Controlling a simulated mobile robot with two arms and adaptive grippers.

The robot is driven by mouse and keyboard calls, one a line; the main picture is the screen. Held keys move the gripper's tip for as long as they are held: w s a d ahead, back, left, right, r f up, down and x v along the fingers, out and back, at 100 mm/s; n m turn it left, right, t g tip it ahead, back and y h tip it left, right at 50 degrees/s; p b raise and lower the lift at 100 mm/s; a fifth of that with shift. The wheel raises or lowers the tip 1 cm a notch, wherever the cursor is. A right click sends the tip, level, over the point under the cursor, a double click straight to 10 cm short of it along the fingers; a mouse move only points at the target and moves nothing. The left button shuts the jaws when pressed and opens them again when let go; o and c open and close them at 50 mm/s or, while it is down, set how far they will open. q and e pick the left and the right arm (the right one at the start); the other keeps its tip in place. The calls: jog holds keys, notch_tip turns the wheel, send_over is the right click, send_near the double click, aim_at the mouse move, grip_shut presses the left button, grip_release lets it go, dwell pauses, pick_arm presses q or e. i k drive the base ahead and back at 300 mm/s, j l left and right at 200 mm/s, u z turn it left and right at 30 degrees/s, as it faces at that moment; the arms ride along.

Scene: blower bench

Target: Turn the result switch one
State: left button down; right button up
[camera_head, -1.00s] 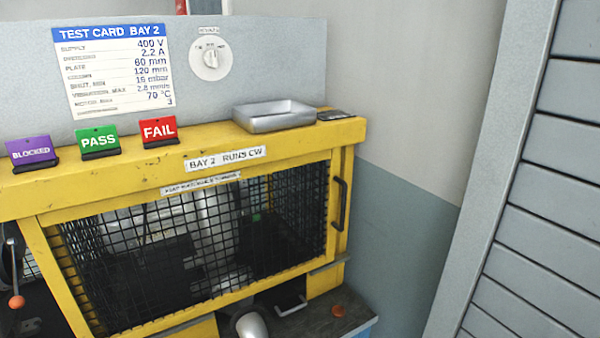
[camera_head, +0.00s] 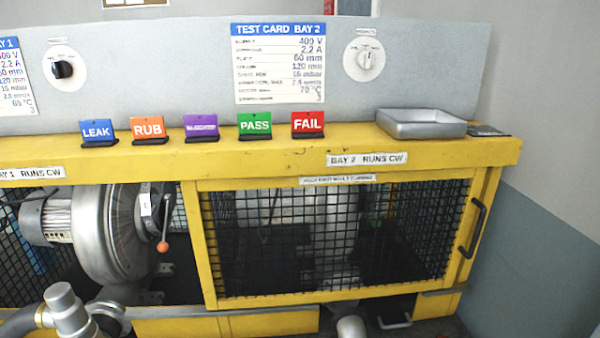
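Two round dials are on the grey back panel. A dial with a black knob (camera_head: 63,69) is at the upper left, beside the bay 1 card. A dial with a white knob (camera_head: 367,60) is at the upper right, beside the bay 2 card. Each has a small label above it that is too small to read, so I cannot tell by label which is result switch one. No gripper of mine shows in the view.
A yellow bench ledge (camera_head: 300,162) holds several coloured tags, including LEAK (camera_head: 98,131) and FAIL (camera_head: 308,123), and a metal tray (camera_head: 421,123). Below are a mesh guard door (camera_head: 330,245) and a blower (camera_head: 112,232) with an orange-tipped lever (camera_head: 163,246). A wall stands at the right.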

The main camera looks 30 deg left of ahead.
aim_at(61, 69)
jog(key=u, duration=1.4)
